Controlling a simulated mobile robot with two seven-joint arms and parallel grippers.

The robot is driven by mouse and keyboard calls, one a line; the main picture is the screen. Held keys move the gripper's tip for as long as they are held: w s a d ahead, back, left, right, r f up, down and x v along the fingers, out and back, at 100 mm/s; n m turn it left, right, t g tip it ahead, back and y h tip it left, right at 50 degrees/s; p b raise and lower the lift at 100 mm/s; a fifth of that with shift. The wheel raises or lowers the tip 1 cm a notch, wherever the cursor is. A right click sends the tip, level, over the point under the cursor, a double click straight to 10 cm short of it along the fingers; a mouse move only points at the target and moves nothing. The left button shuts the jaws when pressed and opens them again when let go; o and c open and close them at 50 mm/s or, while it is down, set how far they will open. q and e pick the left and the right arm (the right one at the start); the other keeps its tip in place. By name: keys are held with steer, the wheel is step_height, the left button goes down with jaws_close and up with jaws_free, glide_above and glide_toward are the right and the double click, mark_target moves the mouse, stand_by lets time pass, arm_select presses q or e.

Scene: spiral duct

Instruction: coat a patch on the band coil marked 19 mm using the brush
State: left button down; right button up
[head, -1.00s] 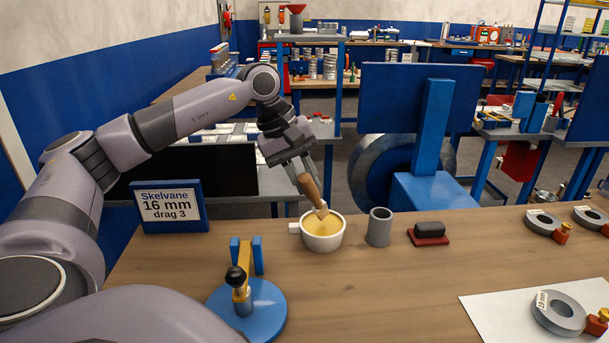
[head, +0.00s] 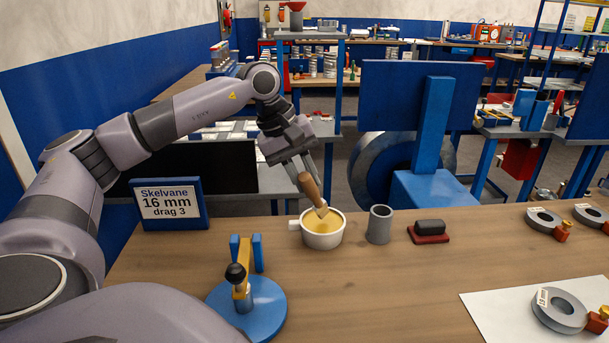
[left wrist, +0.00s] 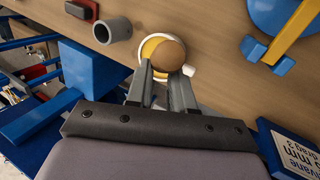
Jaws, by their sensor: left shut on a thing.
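My left gripper (head: 305,173) is shut on the wooden handle of the brush (head: 312,190). The brush points down with its tip in the white cup (head: 323,242) of yellow liquid, slightly tilted. In the left wrist view the handle's round end (left wrist: 168,55) sits between the fingertips, over the cup (left wrist: 190,69). A grey band coil (head: 559,311) with a small white tag lies on a white sheet (head: 488,312) at the lower right. Two more tagged coils lie behind it, one (head: 542,219) nearer and one (head: 590,215) at the right edge. Their tag numbers are too small to read surely. My right gripper is not in view.
A sign (head: 168,204) reads "Skelvane 16 mm drag 3". A blue round stand (head: 262,310) with a yellow arm is at the front left. A grey tube (head: 379,225) and a red-based dark block (head: 428,232) stand right of the cup. The middle of the table (head: 400,285) is clear.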

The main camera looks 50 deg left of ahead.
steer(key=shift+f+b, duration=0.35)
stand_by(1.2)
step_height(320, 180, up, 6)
steer(key=p, duration=0.5)
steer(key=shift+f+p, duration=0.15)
steer(key=shift+p, duration=0.2)
stand_by(0.8)
